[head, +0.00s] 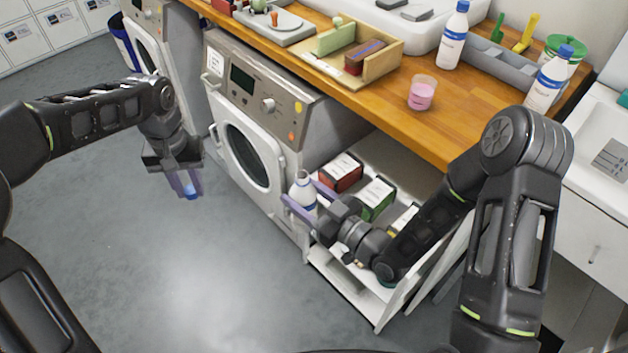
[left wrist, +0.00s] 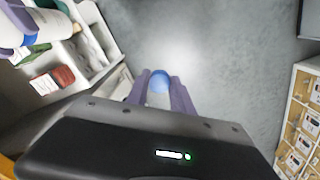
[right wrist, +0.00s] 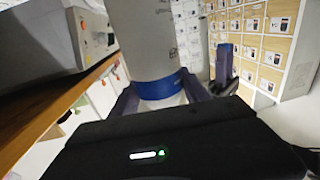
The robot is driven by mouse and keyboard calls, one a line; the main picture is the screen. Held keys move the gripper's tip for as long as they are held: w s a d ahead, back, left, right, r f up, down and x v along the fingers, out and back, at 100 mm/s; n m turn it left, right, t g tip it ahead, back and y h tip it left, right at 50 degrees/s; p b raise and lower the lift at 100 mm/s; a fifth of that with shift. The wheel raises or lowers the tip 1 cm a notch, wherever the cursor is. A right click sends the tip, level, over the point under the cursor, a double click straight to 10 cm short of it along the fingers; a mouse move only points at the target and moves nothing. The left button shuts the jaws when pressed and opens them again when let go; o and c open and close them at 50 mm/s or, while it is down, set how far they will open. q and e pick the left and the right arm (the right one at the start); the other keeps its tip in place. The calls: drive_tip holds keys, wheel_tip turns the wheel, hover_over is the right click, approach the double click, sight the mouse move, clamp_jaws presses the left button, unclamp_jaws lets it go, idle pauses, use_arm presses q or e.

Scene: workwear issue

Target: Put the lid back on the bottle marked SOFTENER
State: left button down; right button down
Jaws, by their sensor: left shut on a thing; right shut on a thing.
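My left gripper (head: 188,188) is shut on a small blue lid (left wrist: 160,82) and holds it in the air over the floor, left of the open-topped bottle. The lid also shows between the fingertips in the head view (head: 191,193). My right gripper (head: 304,198) is shut on a white bottle (head: 301,184) with no lid on it. It holds the bottle roughly upright in front of the open cabinet, its fingers around the body. In the right wrist view the bottle (right wrist: 146,40) has a blue band near the gripper. Its label cannot be read.
Two bottles with blue caps (head: 454,38) (head: 546,82) and a pink cup (head: 422,93) stand on the wooden counter (head: 462,118). A washing machine (head: 248,150) is behind the grippers. The open cabinet holds boxes (head: 375,200). The floor (head: 180,280) is clear.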

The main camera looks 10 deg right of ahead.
idle(0.3)
use_arm(q)
drive_tip(key=d+r+m, duration=0.1)
drive_tip(key=d+r, duration=0.1)
drive_tip(key=d, duration=0.6)
drive_tip(key=d+r+m, duration=0.2)
drive_tip(key=d+r, duration=0.1)
drive_tip(key=d, duration=0.5)
approach(302, 192)
drive_tip(key=w, duration=0.1)
drive_tip(key=w+a, duration=0.1)
drive_tip(key=shift+w+f, duration=0.2)
drive_tip(key=shift+w, duration=0.15)
drive_tip(key=r+n, duration=0.1)
drive_tip(key=s+d+r+n, duration=0.1)
drive_tip(key=r, duration=0.1)
drive_tip(key=shift+s+d+n, duration=0.15)
drive_tip(key=shift+s+n, duration=0.05)
drive_tip(key=shift+n, duration=0.1)
drive_tip(key=shift+f, duration=0.15)
drive_tip(key=shift+f, duration=1.9)
drive_tip(key=shift+f, duration=0.85)
